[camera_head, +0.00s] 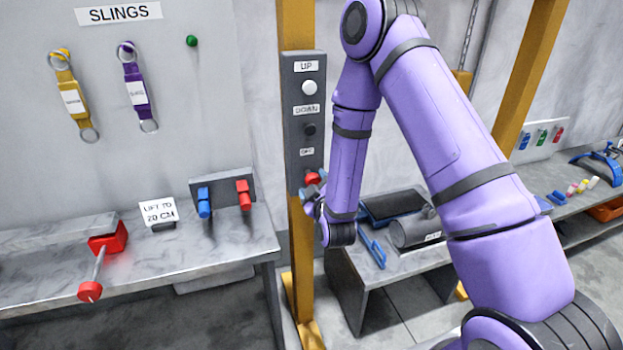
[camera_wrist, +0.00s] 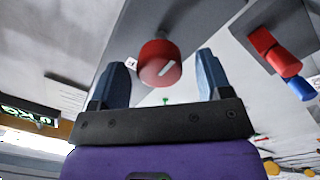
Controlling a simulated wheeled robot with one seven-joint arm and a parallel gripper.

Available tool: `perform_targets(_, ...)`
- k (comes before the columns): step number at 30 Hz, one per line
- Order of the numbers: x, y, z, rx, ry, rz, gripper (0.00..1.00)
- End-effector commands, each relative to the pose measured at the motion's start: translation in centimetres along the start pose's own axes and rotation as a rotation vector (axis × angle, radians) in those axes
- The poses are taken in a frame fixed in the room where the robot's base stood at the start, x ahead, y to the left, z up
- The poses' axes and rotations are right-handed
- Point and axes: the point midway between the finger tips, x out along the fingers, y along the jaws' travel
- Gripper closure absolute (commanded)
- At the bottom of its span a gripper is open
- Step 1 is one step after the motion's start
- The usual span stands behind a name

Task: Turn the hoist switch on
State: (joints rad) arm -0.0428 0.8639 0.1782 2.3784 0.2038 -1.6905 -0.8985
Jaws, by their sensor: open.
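The hoist switch is a round red knob (camera_head: 313,178) low on a grey control box (camera_head: 290,75) fixed to a yellow post. In the wrist view, the red knob (camera_wrist: 160,63) shows a short white line on its face, slanted up to the right. My gripper (camera_head: 318,194) is at the knob in the head view and hides part of it. In the wrist view my gripper (camera_wrist: 162,62) is open, with one blue finger on each side of the knob and visible gaps between. A small label above the knob is too small to read surely.
Above the knob are a white UP button (camera_head: 310,87) and a black DOWN button (camera_head: 310,129). A bench at left holds a red lever (camera_head: 96,262) and a grey block (camera_head: 222,190) with blue and red parts. A low table (camera_head: 365,280) stands behind my arm.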

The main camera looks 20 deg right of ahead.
Motion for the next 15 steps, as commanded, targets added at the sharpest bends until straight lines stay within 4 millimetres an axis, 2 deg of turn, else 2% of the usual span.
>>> perform_targets(6,2.8,0.0,0.0,0.000,0.000,0.000,0.29)
perform_targets(15,3.8,0.0,0.0,0.000,-0.001,-0.001,0.29)
